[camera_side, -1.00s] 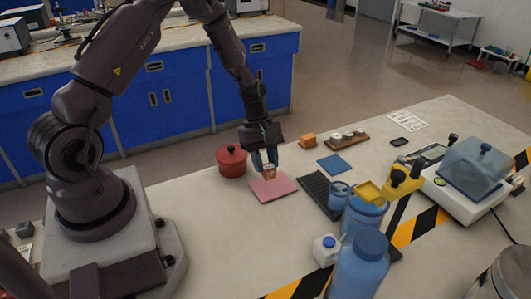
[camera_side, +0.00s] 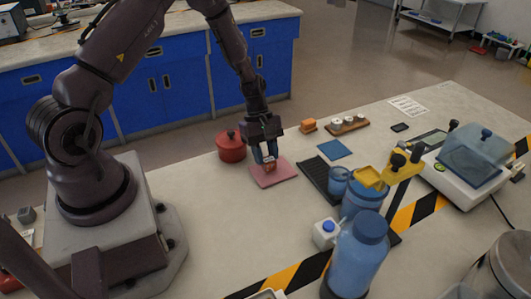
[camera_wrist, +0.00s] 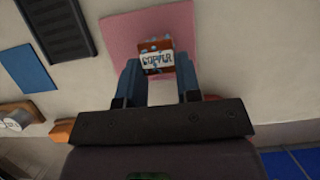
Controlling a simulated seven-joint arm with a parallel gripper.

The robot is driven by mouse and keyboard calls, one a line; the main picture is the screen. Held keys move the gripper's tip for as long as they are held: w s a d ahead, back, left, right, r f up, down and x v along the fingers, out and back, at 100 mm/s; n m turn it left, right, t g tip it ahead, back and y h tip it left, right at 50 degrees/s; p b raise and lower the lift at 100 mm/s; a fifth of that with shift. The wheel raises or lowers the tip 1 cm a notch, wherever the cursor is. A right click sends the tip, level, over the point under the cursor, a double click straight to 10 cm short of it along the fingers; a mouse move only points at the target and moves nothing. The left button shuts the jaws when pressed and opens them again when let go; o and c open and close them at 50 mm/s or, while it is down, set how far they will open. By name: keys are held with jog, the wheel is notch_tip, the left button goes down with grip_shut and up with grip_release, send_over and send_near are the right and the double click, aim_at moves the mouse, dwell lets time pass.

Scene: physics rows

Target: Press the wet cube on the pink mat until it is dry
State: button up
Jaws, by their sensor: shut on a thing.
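The cube (camera_side: 270,168) is a small orange-brown block; in the wrist view its face (camera_wrist: 156,60) carries a white label reading roughly "COPPER" and blue patches. My gripper (camera_side: 265,160) points down with its blue fingers shut on the cube's two sides, and the fingers also show in the wrist view (camera_wrist: 157,66). The pink mat (camera_side: 287,172) lies flat on the table under the cube, and it fills the top middle of the wrist view (camera_wrist: 120,35). The cube is at or very close to the mat; exact contact is hard to see. Its underside is hidden.
A red lidded pot (camera_side: 231,147) stands left of the mat. A dark ribbed tray (camera_side: 322,178) and a blue mat (camera_side: 334,149) lie to its right. An orange block (camera_side: 308,126) sits behind. Blue containers (camera_side: 358,255) and a scale (camera_side: 465,180) stand at front right.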

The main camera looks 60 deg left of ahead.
jog(key=shift+f, duration=0.65)
dwell(1.3)
jog(key=shift+s+r, duration=0.3)
jog(key=shift+r, duration=0.45)
jog(key=shift+f, duration=0.75)
dwell(1.2)
jog(key=shift+r, duration=0.1)
jog(key=shift+w+r, duration=0.3)
jog(key=shift+r, duration=0.35)
jog(key=shift+f, duration=0.75)
dwell(1.4)
jog(key=shift+r, duration=0.15)
